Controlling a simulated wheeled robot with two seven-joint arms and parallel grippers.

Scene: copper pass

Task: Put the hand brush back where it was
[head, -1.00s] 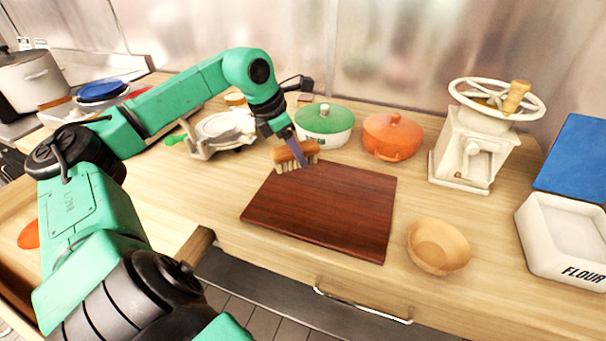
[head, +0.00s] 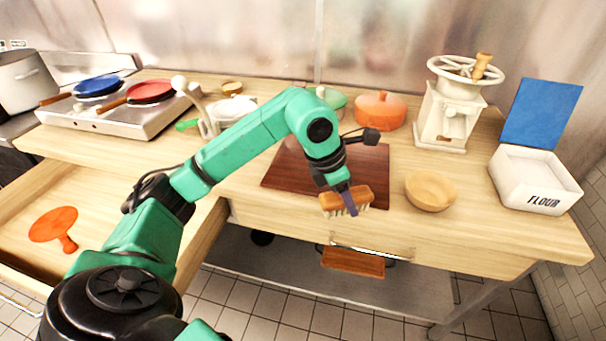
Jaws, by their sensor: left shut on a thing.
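The hand brush (head: 331,201) has an orange-brown wooden back and pale bristles pointing down. My left gripper (head: 348,202) is shut on it across the back. In the head view the brush shows over the front part of the dark cutting board (head: 281,167), near the counter's front edge. I cannot tell whether the bristles touch anything. My left arm hides part of the board. My right gripper is not in view.
A wooden bowl (head: 431,191) stands right of the brush. Behind are an orange pot (head: 380,111), a white grinder (head: 447,115) and a flour box (head: 535,182). An open drawer (head: 100,205) at left holds an orange paddle (head: 53,226). A flat brown piece (head: 352,262) shows below the counter edge.

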